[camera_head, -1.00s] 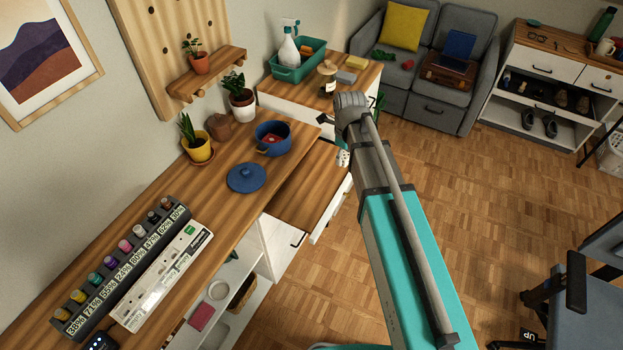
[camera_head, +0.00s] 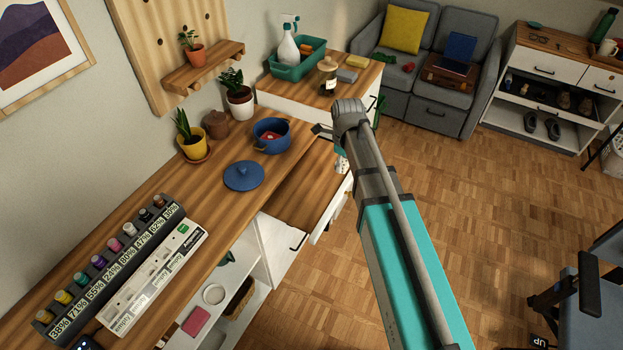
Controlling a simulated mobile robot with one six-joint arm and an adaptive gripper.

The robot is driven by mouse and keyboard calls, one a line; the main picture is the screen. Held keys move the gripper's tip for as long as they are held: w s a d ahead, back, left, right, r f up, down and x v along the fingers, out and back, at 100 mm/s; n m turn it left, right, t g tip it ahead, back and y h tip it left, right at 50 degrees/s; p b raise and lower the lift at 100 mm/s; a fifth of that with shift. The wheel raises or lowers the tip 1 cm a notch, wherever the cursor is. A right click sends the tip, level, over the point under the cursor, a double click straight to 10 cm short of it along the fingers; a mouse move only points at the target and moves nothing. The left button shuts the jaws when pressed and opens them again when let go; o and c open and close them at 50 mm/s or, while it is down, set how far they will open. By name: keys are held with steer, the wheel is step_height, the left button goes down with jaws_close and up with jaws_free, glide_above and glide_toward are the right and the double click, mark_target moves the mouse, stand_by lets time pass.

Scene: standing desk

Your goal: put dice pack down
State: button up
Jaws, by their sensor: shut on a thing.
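The dice pack (camera_head: 341,166) is a small white piece with dark spots, partly hidden behind my arm. It shows just below my wrist, over the right side of the lower wooden surface (camera_head: 297,192). My gripper (camera_head: 340,155) is mostly hidden by my own arm and is shut on the dice pack. I cannot tell how far the pack is above the surface behind it.
A green caddy (camera_head: 297,60) stands on the back cabinet.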

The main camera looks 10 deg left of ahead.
steer(key=b, duration=0.5)
glide_toward(329, 166)
steer(key=s+d+r, duration=0.2)
steer(key=s, duration=0.2)
steer(key=w+f+b, duration=0.1)
steer(key=w+a+f+b, duration=0.1)
steer(key=f, duration=0.1)
steer(key=f+b, duration=0.1)
steer(key=shift+w+a+f, duration=0.2)
steer(key=shift+w+a, duration=0.05)
steer(key=shift+w, duration=0.15)
steer(key=shift+w+a+f+b, duration=0.15)
steer(key=shift+w+f+b, duration=0.2)
steer(key=shift+b, duration=0.2)
steer(key=shift+w+a+f+b, duration=0.15)
steer(key=shift+w+f+b, duration=0.2)
steer(key=shift+f+b, duration=1.65)
steer(key=shift+f, duration=0.1)
steer(key=o, duration=1.1)
